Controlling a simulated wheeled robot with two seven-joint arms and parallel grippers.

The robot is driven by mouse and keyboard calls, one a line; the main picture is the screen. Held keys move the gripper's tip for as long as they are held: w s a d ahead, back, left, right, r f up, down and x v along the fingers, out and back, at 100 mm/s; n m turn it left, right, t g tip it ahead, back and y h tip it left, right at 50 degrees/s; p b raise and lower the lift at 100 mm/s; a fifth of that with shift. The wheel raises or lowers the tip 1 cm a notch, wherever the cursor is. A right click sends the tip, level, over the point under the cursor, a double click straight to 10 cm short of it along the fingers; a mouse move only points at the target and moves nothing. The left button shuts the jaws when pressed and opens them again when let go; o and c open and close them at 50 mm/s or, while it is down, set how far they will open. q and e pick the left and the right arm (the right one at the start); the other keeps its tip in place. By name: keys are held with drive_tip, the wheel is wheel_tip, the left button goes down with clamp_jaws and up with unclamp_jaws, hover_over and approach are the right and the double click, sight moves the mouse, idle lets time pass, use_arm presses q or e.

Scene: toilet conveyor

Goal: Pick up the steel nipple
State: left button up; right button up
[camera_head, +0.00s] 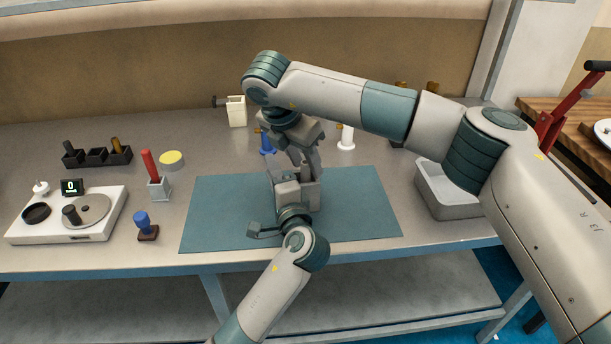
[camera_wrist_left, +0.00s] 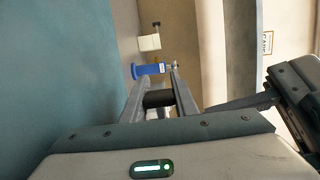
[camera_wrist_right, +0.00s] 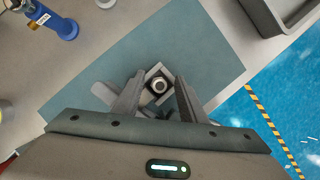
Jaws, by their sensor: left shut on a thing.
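My left gripper (camera_head: 299,186) is low over the blue-green mat in the head view. In the left wrist view, its fingers (camera_wrist_left: 158,82) are closed on a short dark cylindrical metal piece (camera_wrist_left: 158,98), which looks like the steel nipple. The right wrist view shows its round, shiny end (camera_wrist_right: 159,85), with a hole, facing that camera. My right gripper (camera_wrist_right: 159,80) points down above it, open, its fingers spread on either side of the piece. In the head view the right gripper (camera_head: 306,154) and left gripper hide the piece.
The mat (camera_head: 220,215) lies under both grippers. A white scale (camera_head: 100,225), a stamp (camera_head: 146,226) and a red-handled tool in a holder (camera_head: 155,177) stand left. A blue item (camera_wrist_left: 150,69) is behind the grippers. A grey tray (camera_head: 445,205) is right, beside my right arm.

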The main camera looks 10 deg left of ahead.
sight(305, 162)
use_arm(q)
drive_tip(key=shift+f, duration=0.1)
use_arm(e)
drive_tip(key=shift+f, duration=0.2)
clamp_jaws()
drive_tip(key=shift+r, duration=0.15)
wheel_tip(305, 162, up, 10)
drive_tip(key=shift+f, duration=0.1)
idle(0.7)
